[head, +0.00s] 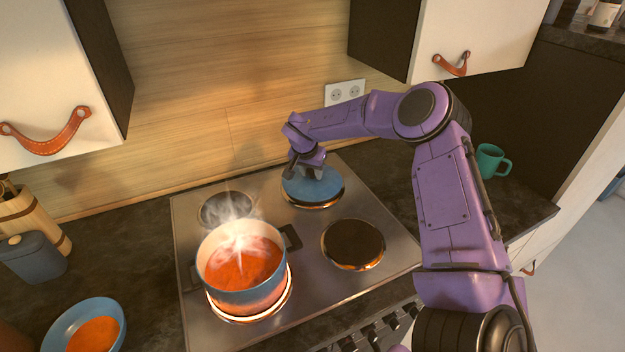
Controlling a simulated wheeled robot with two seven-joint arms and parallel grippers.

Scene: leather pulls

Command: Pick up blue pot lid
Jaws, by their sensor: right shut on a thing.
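The blue pot lid (325,190) is a flat blue disc at the back right burner of the stove. My right gripper (311,172) comes down over the lid from above and is shut on it near its middle. The gripper covers the part of the lid that it holds. I cannot tell whether the lid rests on the burner or is slightly above it. My left gripper does not show.
A blue pot (243,290) of steaming orange-red soup stands on the glowing front left burner. The front right burner (353,243) is bare. A blue bowl (62,323) and a canister (33,260) stand at left. A green mug (489,160) stands at right.

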